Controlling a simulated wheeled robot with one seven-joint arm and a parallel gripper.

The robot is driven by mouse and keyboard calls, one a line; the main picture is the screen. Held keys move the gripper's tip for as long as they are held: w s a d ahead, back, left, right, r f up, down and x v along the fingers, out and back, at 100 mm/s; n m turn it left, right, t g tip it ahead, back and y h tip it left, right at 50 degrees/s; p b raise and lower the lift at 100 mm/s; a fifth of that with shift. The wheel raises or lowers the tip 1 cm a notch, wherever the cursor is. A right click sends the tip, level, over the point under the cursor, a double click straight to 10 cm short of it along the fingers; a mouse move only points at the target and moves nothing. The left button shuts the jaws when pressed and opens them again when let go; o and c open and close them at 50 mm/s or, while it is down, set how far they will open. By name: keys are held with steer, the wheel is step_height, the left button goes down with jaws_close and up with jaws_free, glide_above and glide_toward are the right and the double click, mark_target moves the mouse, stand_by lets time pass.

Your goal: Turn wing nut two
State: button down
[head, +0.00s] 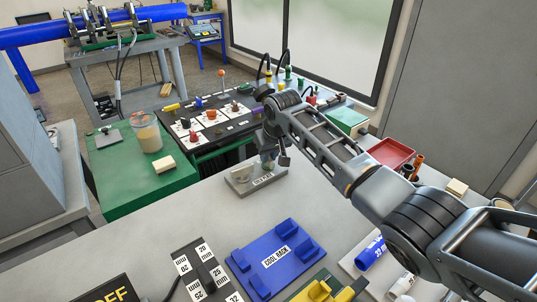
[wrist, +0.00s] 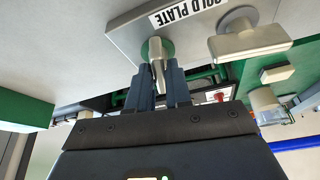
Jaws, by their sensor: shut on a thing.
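A grey plate (head: 256,184) with a label ending in "OLD PLATE" lies at the far edge of the grey bench; it also shows at the top of the wrist view (wrist: 130,30). My gripper (wrist: 158,80) is over this plate, its two dark fingers shut on a pale metal piece (wrist: 157,50) that looks like a wing nut on a green round base. A second pale, wing-shaped piece (wrist: 247,42) stands on the plate apart from the fingers. In the head view my gripper (head: 270,160) hides much of the held piece.
A blue cool rack (head: 276,262) and a grey holder (head: 200,270) with size labels are nearer on the bench. Beyond are a dark panel (head: 210,118), a green table (head: 125,185) and a red tray (head: 391,153). A blue pipe (head: 40,33) is held in clamps farther back.

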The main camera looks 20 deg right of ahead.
steer(key=n+y+b, duration=0.1)
steer(key=n, duration=0.1)
steer(key=n+y+b, duration=0.1)
steer(key=n, duration=0.2)
steer(key=shift+w+d+f+n+g, duration=0.1)
steer(key=shift+d+f+n+g, duration=0.05)
steer(key=shift+n+g, duration=0.2)
steer(key=n+g+y+b, duration=0.1)
steer(key=n+b, duration=0.1)
steer(key=n, duration=0.1)
steer(key=shift+n+b, duration=0.75)
steer(key=shift+b, duration=0.05)
steer(key=shift+d+n+g, duration=0.1)
steer(key=shift+n+g, duration=0.15)
steer(key=shift+n, duration=0.05)
steer(key=c, duration=1.2)
jaws_free()
steer(key=shift+y, duration=0.3)
steer(key=shift+o, duration=0.2)
steer(key=shift+r, duration=0.25)
